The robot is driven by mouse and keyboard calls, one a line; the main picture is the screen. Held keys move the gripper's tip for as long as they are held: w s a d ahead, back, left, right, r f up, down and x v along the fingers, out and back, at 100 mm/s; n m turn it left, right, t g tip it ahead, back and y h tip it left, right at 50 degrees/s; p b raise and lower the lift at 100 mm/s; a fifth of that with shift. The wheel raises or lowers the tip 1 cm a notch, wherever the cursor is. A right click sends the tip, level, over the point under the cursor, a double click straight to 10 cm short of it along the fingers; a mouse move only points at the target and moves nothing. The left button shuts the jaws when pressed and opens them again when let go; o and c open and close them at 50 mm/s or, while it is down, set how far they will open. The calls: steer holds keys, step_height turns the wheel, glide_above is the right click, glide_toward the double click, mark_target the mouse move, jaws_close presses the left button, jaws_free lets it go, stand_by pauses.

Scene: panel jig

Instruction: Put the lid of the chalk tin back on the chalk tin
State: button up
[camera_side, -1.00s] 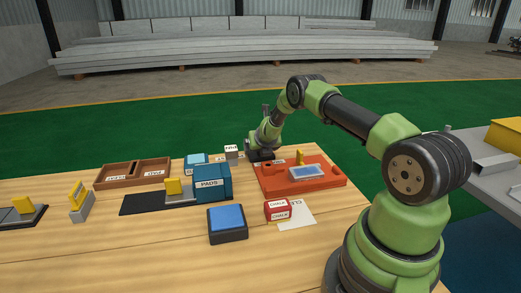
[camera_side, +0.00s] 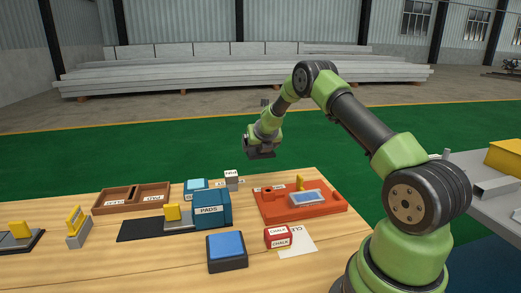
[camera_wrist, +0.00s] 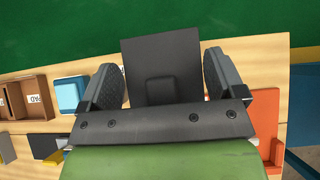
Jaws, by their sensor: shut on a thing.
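The red chalk tin (camera_side: 278,237) sits on the table at the front right, partly on a white card, with CHALK labels facing me. My gripper (camera_side: 259,150) is raised beyond the back part of the table, well away from the tin. In the wrist view my gripper (camera_wrist: 160,78) has a dark square plate (camera_wrist: 160,50) with a raised block between its fingers. The plate looks like a lid, and it also shows as a dark slab under the gripper in the side view. The tin is not seen in the wrist view.
An orange-red jig (camera_side: 268,211) holding a blue-faced panel lies behind the tin. A blue pad (camera_side: 226,246) on a dark base is left of the tin.

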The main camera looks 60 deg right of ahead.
steer(key=s+a+r+n+t+y, duration=0.1)
steer(key=s+a+r+n+y, duration=0.35)
steer(key=a, duration=0.55)
steer(key=s+a+r+n+t+y, duration=0.1)
steer(key=s+a+r+n+t, duration=0.15)
steer(key=s+a+r, duration=0.45)
steer(key=w+a+f+n+g+y, duration=0.1)
steer(key=a+f+n+g+y, duration=0.45)
steer(key=a+n, duration=0.7)
steer(key=shift+a+f+m+t+y, duration=0.15)
steer(key=shift+f+m+t+y, duration=0.15)
steer(key=shift+f, duration=1.65)
steer(key=shift+a+f+m+t+y, duration=0.15)
steer(key=shift+f+m+t+y, duration=0.15)
steer(key=shift+f, duration=1.6)
steer(key=shift+a+f+m+t+y, duration=0.15)
steer(key=shift+f+m+t+y, duration=0.2)
steer(key=shift+f, duration=1.6)
steer(key=shift+f, duration=0.7)
steer(key=o, duration=0.6)
steer(key=shift+o, duration=0.2)
